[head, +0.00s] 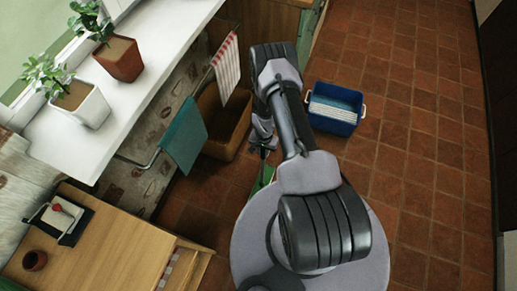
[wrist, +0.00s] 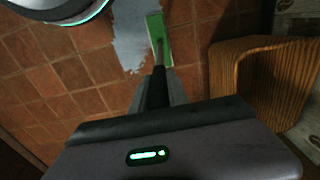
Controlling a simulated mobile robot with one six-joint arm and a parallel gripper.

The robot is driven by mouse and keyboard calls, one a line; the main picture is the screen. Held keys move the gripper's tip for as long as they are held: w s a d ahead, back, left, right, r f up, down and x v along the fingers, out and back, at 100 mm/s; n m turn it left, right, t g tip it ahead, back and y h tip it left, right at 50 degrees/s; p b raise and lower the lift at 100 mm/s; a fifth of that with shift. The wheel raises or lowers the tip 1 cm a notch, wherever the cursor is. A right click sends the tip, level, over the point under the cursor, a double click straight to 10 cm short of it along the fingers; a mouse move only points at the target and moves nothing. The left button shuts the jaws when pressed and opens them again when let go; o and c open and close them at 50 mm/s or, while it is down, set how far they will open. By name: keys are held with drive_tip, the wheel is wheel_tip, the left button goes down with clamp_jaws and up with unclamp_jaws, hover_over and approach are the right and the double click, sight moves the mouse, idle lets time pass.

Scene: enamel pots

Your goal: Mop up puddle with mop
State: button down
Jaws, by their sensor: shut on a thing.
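My gripper (head: 263,145) is shut on the mop's dark handle, low beside the wooden bin. It also shows in the wrist view (wrist: 158,88), with the handle running down between its fingers. The mop (wrist: 158,42) has a flat green head that lies at the right edge of the puddle, apparently touching it. In the head view only a bit of the green mop (head: 265,176) shows beside my arm. The puddle (wrist: 130,38) is a pale grey-blue patch on the tiles in the wrist view. In the head view I cannot make it out; my arm and base cover much of that floor.
A blue bucket (head: 334,121) with a white insert stands right of my arm. A wooden cabinet (head: 95,245) is at lower left. The tiled floor (head: 420,120) at right is clear.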

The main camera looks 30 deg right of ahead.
drive_tip(key=s+d, duration=1.4)
drive_tip(key=s, duration=0.4)
drive_tip(key=w+a+r+b, duration=0.1)
drive_tip(key=w+a, duration=0.7)
drive_tip(key=w, duration=0.2)
drive_tip(key=w+a+r+b, duration=0.1)
drive_tip(key=w+a+r, duration=0.1)
drive_tip(key=w+a, duration=0.6)
drive_tip(key=w, duration=0.3)
drive_tip(key=shift+w+a+r+b, duration=0.15)
drive_tip(key=shift+a+r+b, duration=0.1)
drive_tip(key=shift+b, duration=0.05)
idle(0.3)
